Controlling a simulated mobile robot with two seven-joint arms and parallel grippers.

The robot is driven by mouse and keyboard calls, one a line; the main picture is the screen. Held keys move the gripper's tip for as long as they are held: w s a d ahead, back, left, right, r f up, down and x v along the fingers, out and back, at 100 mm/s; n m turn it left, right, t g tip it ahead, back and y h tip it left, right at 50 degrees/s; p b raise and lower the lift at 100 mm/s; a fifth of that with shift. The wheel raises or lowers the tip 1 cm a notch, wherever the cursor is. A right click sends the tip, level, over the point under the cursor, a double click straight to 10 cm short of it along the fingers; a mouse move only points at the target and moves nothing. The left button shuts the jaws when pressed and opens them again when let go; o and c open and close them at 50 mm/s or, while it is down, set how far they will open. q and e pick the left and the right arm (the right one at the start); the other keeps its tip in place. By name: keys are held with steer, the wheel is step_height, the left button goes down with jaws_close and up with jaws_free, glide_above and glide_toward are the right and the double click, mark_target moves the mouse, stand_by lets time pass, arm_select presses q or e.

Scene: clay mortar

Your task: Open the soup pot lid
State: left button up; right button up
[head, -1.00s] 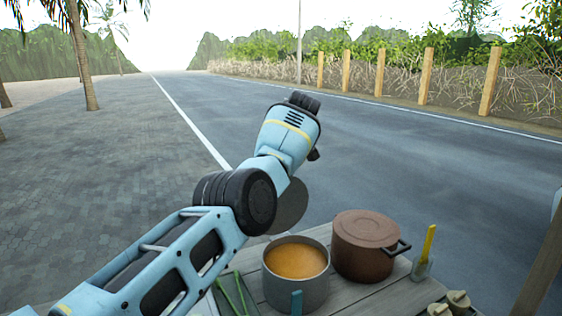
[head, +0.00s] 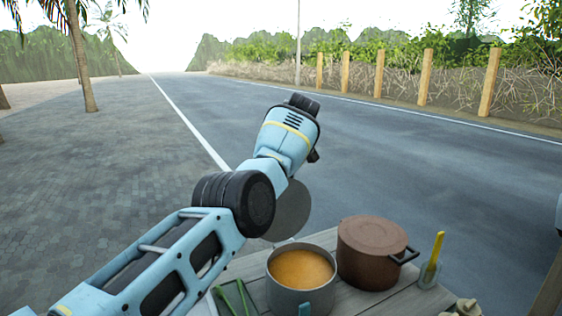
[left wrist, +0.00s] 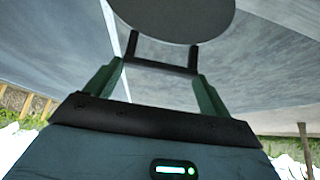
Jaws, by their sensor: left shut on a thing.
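The soup pot (head: 296,300) is a grey metal pot on the wooden table in the head view. It is uncovered and shows orange soup (head: 302,269). Its grey round lid (head: 291,211) is in the air above and behind the pot, partly hidden by my left arm. In the left wrist view the lid (left wrist: 175,18) is at the top, with its black handle (left wrist: 150,67) between the fingers of my left gripper (left wrist: 161,70). The left gripper is shut on this handle. Its fingers are hidden in the head view. My right gripper is not in view.
A brown lidded pot (head: 370,262) stands right beside the soup pot. A yellow-handled utensil (head: 436,250) stands in a small holder further right. A dark tray with green sticks (head: 241,297) lies left of the soup pot. Road lies beyond the table.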

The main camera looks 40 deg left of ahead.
arm_select(q)
steer(key=o, duration=1)
steer(key=shift+a+r, duration=0.4)
steer(key=shift+r, duration=0.15)
steer(key=shift+o, duration=1.3)
steer(key=shift+a+f, duration=0.15)
steer(key=shift+o, duration=0.2)
steer(key=shift+w+f, duration=0.15)
steer(key=shift+f, duration=0.1)
steer(key=shift+d+r, duration=0.3)
steer(key=shift+d, duration=0.05)
steer(key=p+v, duration=0.1)
steer(key=v, duration=0.6)
steer(key=shift+a, duration=0.15)
